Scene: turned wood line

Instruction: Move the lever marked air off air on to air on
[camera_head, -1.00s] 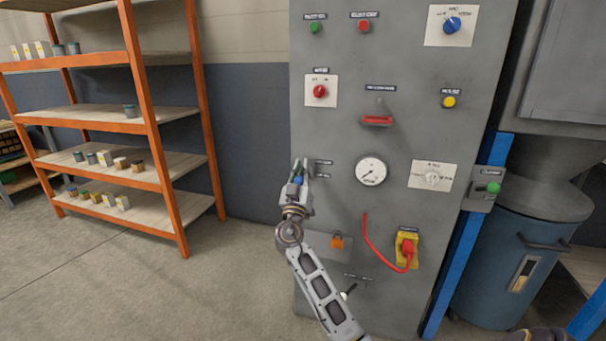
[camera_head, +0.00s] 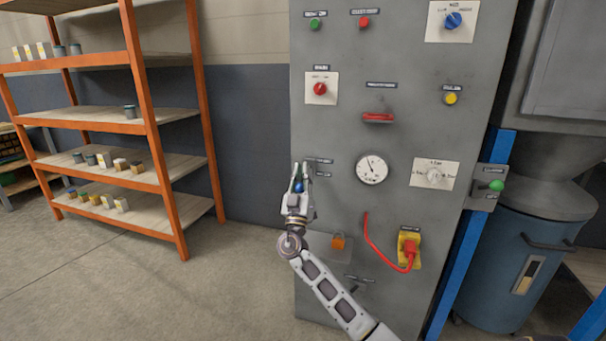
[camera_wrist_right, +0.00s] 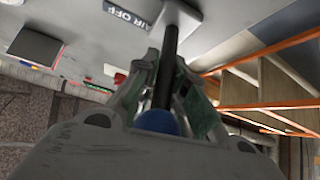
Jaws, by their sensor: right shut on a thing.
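The air lever is a dark rod (camera_wrist_right: 170,50) with a blue ball knob (camera_wrist_right: 157,122), standing out from the grey cabinet. Beside its base in the wrist view is a label reading AIR OFF (camera_wrist_right: 128,14). In the head view the blue knob (camera_head: 298,186) shows between the fingers, at the cabinet's left edge, left of two small dark labels (camera_head: 319,160) too blurred to read. My right gripper (camera_head: 300,171) is shut around the rod, its fingers on either side of it in the wrist view (camera_wrist_right: 168,78). My left gripper is not in view.
The cabinet face (camera_head: 340,130) carries buttons, knobs, a gauge (camera_head: 371,169), a red handle (camera_head: 378,117) and a yellow socket with a red cable (camera_head: 371,243). Orange shelving (camera_head: 150,115) stands left. A blue drum (camera_head: 520,255) stands right. Floor at left is clear.

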